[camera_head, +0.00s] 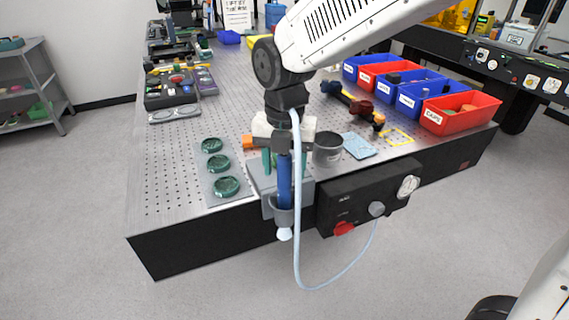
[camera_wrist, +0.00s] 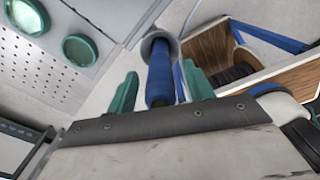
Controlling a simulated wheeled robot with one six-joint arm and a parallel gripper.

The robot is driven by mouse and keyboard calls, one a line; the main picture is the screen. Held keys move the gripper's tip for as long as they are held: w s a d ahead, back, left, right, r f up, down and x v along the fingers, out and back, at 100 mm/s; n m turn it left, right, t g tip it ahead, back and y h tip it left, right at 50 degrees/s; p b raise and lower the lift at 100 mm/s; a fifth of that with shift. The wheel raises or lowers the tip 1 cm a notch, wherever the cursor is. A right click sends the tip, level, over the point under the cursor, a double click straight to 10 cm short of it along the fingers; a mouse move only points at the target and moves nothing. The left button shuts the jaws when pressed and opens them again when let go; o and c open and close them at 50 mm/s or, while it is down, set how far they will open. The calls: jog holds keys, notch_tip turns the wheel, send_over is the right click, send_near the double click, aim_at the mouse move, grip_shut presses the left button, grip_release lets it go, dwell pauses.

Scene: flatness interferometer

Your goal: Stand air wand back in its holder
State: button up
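The air wand (camera_head: 284,182) has a blue handle and a white nozzle tip. It stands upright in the grey cup-shaped holder (camera_head: 284,216) at the table's front edge, and its tip shows below the cup. In the wrist view, the blue handle (camera_wrist: 160,80) runs into the round holder ring (camera_wrist: 158,42). My gripper (camera_head: 286,160) is at the upper part of the handle. Its green fingers (camera_wrist: 160,72) stand on both sides of the handle with visible gaps, so it looks open. A pale blue hose (camera_head: 297,220) hangs in front of the gripper and hides part of it.
A black control panel (camera_head: 350,200) with a gauge and a red knob sits right of the holder. A grey canister (camera_head: 327,150) stands behind it. Green round optics (camera_head: 226,187) lie on a plate at left. Coloured bins (camera_head: 455,118) line the right side.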

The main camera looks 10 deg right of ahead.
jog(key=shift+r, duration=0.1)
notch_tip(320, 180, up, 8)
jog(key=shift+f, duration=0.25)
jog(key=shift+r, duration=0.1)
dwell(0.4)
jog(key=s+d+r+m+t, duration=0.2)
jog(key=s+d+m, duration=0.2)
jog(key=d+m, duration=0.7)
jog(key=s+d+r+m+t, duration=0.2)
jog(key=s+d+m, duration=0.4)
jog(key=m, duration=0.8)
jog(key=s+d+f+m+g, duration=0.2)
jog(key=s+d+f+m, duration=0.1)
jog(key=s+f+m, duration=0.2)
jog(key=s+m, duration=0.2)
jog(key=s, duration=0.2)
jog(key=shift+s+d+f+g, duration=0.3)
jog(key=shift+s+d+g, duration=0.05)
jog(key=shift+s+g, duration=0.05)
